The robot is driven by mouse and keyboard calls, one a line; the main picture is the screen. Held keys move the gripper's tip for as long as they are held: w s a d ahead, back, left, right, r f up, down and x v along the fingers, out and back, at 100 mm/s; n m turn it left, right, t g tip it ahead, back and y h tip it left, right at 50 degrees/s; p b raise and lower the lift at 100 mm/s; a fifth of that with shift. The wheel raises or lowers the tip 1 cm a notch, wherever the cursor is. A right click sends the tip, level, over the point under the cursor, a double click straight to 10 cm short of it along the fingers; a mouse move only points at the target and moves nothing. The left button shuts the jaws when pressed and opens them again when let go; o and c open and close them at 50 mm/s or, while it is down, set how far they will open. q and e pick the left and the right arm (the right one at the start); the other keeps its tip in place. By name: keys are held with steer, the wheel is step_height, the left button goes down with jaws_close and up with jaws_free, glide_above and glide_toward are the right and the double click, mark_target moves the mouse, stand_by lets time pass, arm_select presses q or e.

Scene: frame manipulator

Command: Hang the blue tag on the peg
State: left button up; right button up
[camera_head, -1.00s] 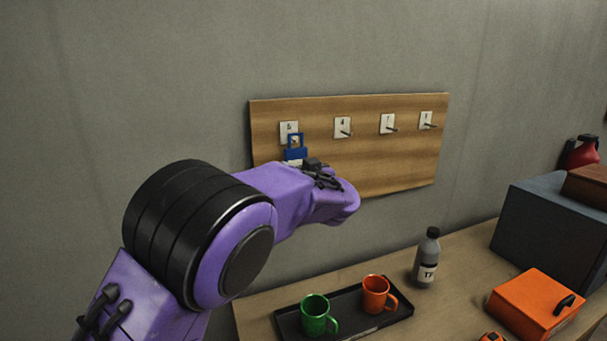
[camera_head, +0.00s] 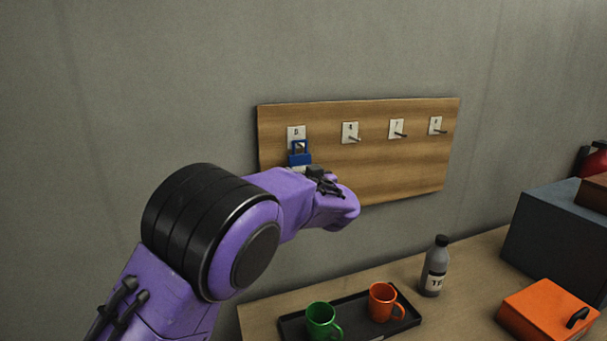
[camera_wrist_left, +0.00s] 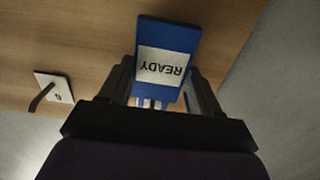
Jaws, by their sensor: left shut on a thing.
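The blue tag (camera_head: 300,159) is in front of the leftmost numbered plate on the wooden board (camera_head: 390,165). It is upright, with an opening in its upper part. That plate's peg (camera_head: 300,147) shows at the opening; I cannot tell whether it passes through. My left gripper (camera_head: 303,168) is shut on the tag's lower part, its fingers mostly hidden by my purple wrist. In the left wrist view the tag (camera_wrist_left: 167,62) is between the fingers, its white READY label upside down, with the board behind. My right gripper is not in view.
Other pegs (camera_head: 355,138) on numbered plates stick out to the right. Below, a table holds a black tray (camera_head: 352,326) with a green mug (camera_head: 321,321) and an orange mug (camera_head: 382,302), a bottle (camera_head: 434,268), an orange box (camera_head: 545,312) and a dark box (camera_head: 553,235).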

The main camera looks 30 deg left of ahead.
arm_select(q)
steer(key=o, duration=1.1)
steer(key=shift+s, duration=0.1)
steer(key=b+v, duration=0.3)
steer(key=v, duration=0.7)
steer(key=shift+s+d+b, duration=0.1)
steer(key=shift+d+b, duration=0.15)
steer(key=shift+b, duration=0.1)
